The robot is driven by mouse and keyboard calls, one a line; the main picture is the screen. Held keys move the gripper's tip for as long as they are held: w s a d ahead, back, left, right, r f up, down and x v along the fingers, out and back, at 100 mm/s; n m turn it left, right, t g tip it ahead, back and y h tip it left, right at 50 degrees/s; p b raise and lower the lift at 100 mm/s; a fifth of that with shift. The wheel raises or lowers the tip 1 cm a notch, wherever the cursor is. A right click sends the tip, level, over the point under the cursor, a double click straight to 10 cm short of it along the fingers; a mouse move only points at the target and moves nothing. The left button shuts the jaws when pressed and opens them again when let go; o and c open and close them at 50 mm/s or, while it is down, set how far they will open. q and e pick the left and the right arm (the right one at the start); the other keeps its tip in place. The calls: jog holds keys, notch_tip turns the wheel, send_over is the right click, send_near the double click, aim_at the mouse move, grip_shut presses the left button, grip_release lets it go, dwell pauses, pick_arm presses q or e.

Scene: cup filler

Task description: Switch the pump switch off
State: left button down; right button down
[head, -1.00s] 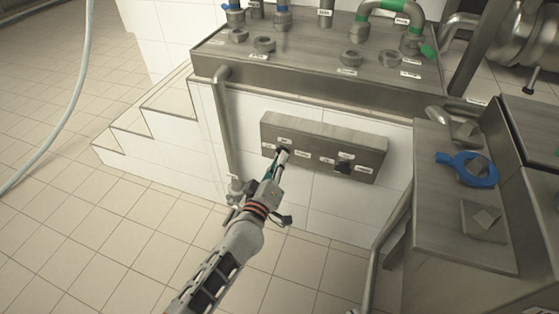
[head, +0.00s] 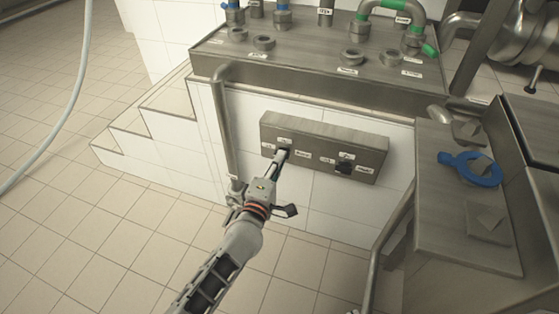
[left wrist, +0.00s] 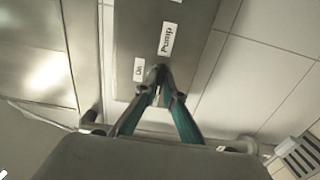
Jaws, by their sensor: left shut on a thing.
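The metal switch box (head: 323,135) is on the white tiled wall, with two dark rotary switches and small labels. In the left wrist view, a label reading "Pump" (left wrist: 167,38) and one reading "On" (left wrist: 138,68) sit beside the held switch. My left gripper (head: 281,155) reaches up to the left switch, the pump switch (head: 286,149). In the left wrist view its teal-lined fingers (left wrist: 158,85) are closed together on the dark knob (left wrist: 157,73). The fingers mostly hide the knob, so its exact angle cannot be told. My right gripper is not in view.
The other switch (head: 344,168) sits to the right on the same box. A vertical pipe (head: 225,130) stands left of the box. Tiled floor lies open at left.

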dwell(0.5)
pick_arm(q)
jog(key=c, duration=2.2)
grip_release()
jog(key=shift+o, duration=0.2)
